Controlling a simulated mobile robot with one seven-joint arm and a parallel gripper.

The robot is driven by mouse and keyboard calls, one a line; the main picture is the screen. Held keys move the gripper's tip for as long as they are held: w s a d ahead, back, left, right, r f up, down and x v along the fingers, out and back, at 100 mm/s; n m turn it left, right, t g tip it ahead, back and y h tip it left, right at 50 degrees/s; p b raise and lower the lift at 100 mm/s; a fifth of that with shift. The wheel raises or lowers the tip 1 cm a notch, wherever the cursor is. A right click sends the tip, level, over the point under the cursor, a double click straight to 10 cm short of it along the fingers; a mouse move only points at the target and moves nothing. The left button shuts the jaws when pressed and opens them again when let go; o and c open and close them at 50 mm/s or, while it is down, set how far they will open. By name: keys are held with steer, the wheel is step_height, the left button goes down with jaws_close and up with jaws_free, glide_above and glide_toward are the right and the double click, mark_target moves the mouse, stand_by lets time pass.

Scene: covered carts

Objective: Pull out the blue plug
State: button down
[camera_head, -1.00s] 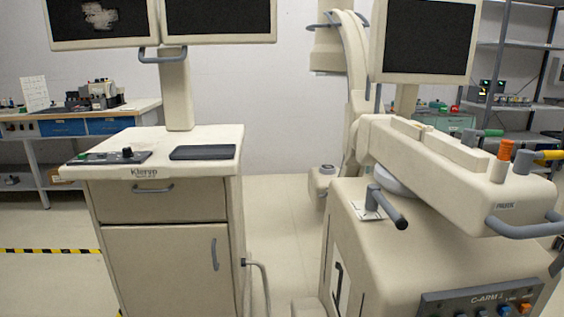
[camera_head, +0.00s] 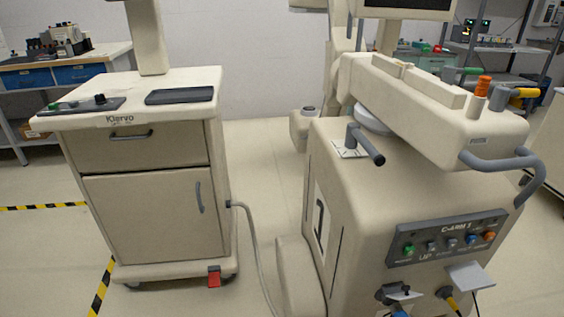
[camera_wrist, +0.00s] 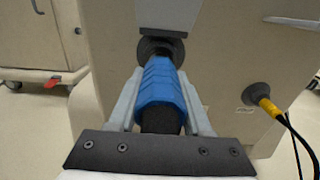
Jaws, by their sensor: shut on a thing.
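The blue plug (camera_wrist: 160,85) is ribbed and sits between the two grey fingers of my gripper (camera_wrist: 160,78) in the wrist view. The fingers are shut on its sides. Its far end meets the round black socket (camera_wrist: 152,50) on the beige C-arm cart (camera_wrist: 225,50); no gap shows between them, but the contact is partly hidden by the plug. In the head view only a small blue part of the plug (camera_head: 399,313) shows at the bottom edge, below the dark socket with its grey flap (camera_head: 404,291). My gripper is not clearly seen there.
A yellow plug (camera_wrist: 269,107) with a black cable is in the cart face to the right. A grey plate (camera_head: 470,275) juts out above it. A control panel (camera_head: 448,238) sits higher up. Another beige cart (camera_head: 150,200) with a grey cable stands left, across clear floor.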

steer(key=shift+s+d, duration=0.1)
steer(key=shift+s, duration=0.7)
steer(key=shift+s, duration=0.1)
